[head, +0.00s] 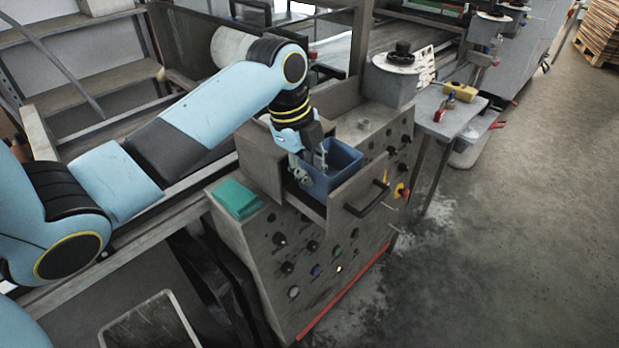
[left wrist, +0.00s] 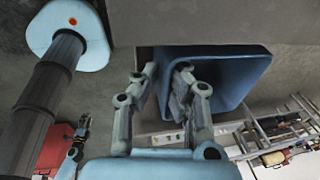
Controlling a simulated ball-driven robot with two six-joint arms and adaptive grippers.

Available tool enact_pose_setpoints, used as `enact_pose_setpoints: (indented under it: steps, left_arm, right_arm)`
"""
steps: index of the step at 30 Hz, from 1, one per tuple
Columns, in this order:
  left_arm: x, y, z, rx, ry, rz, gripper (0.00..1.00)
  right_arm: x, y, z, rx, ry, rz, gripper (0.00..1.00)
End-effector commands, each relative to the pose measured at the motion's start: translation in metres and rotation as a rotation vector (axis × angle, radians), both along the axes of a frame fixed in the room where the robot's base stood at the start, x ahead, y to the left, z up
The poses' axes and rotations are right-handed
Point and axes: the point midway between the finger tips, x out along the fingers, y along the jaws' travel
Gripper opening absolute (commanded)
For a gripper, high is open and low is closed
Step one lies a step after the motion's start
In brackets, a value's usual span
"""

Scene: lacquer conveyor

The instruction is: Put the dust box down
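The dust box, a blue open-topped box (head: 345,160), sits in the pulled-out drawer (head: 338,200) of the grey control console. Its lower part is hidden by the drawer walls, so I cannot tell whether it rests on the drawer floor. My left gripper (head: 314,170) points down at the box's left side. In the left wrist view the left gripper's fingers (left wrist: 165,80) straddle one wall of the dust box (left wrist: 235,75), one inside and one outside, and look closed on it. My right gripper (left wrist: 82,128) shows small in the left wrist view; its opening is unclear.
A teal cloth or pad (head: 237,199) lies on the console top (head: 222,220) left of the drawer. The drawer's black handle (head: 367,198) faces front right. A side table (head: 480,105) with a yellow item (head: 461,91) stands behind right. The floor (head: 510,220) at right is clear.

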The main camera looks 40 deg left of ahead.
Motion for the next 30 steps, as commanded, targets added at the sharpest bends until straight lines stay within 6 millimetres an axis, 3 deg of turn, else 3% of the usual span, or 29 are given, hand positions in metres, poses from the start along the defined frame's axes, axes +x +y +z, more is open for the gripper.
enact_pose_setpoints:
  steps: [5,14,20,30]
  left_arm:
    - [0.0,0.0,-0.021,-0.001,0.001,0.0,0.0]
    - [0.0,0.0,-0.023,-0.001,0.0,0.0,0.0]
    - [0.0,0.0,-0.023,-0.001,0.0,0.001,0.28]
    - [0.0,0.001,-0.019,0.0,-0.001,0.0,0.29]
  right_arm:
    - [-0.009,-0.002,0.002,-0.003,0.014,0.001,0.34]
    - [-0.015,-0.002,0.001,-0.003,0.023,0.0,0.34]
    - [-0.013,-0.002,0.001,-0.003,0.021,0.0,0.34]
    - [-0.011,0.001,0.001,0.001,0.017,-0.001,0.34]
